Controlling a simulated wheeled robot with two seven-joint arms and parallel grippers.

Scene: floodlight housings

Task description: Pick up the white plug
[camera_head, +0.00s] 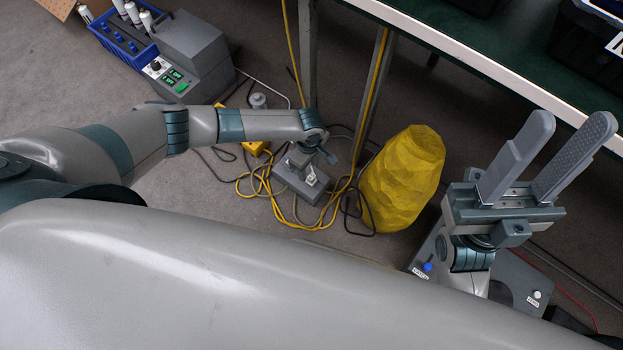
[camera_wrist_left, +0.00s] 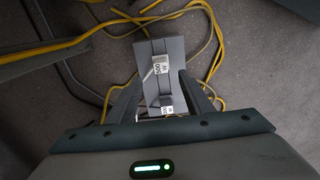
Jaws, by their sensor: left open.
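A grey socket block (camera_head: 288,181) lies on the floor among cables; it also shows in the left wrist view (camera_wrist_left: 176,78). A white piece that looks like the white plug (camera_head: 311,177) sits on it. The left wrist view shows two white pieces with dark print on the block, an upper one (camera_wrist_left: 160,65) and a lower one (camera_wrist_left: 167,109); I cannot tell which is the plug. My left gripper (camera_head: 314,157) is open above the block. Its fingers (camera_wrist_left: 163,88) straddle the block's near part with nothing held. My right gripper (camera_head: 556,150) is open and empty at the right.
Yellow and dark cables (camera_head: 262,178) lie tangled around the block. A yellow bag-like object (camera_head: 402,180) stands to the right. Metal table legs (camera_head: 308,55) rise just behind. A grey device (camera_head: 190,58) and blue crate (camera_head: 122,42) are at upper left. A green table (camera_head: 480,42) overhangs upper right.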

